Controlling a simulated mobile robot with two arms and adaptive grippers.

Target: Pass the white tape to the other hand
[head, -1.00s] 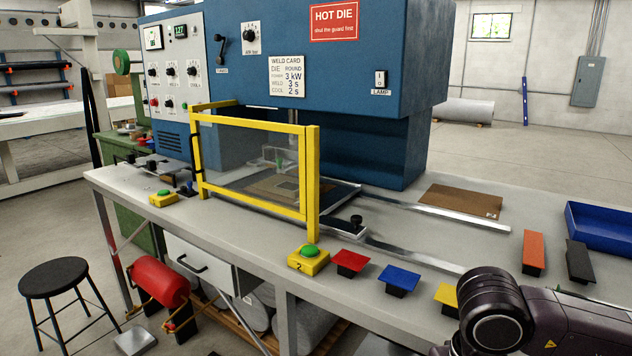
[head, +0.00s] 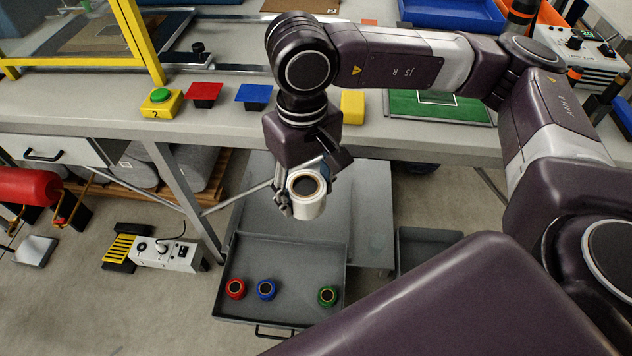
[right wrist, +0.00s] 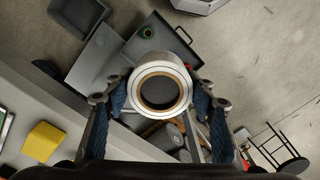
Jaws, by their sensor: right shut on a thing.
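The white tape (head: 309,203) is a thick white roll with a tan core. My right gripper (head: 300,192) is shut on it and holds it in the air above the open grey drawer, in front of the bench. In the right wrist view the white tape (right wrist: 159,88) sits between the two blue-padded fingers of my right gripper (right wrist: 162,98), its ring opening facing the camera. My left gripper is not in the head view.
The open grey drawer (head: 228,310) holds a red roll (head: 235,288), a blue roll (head: 266,289) and a green roll (head: 327,295). The workbench (head: 225,130) edge lies behind the gripper. A yellow guard frame (head: 137,38) stands at upper left.

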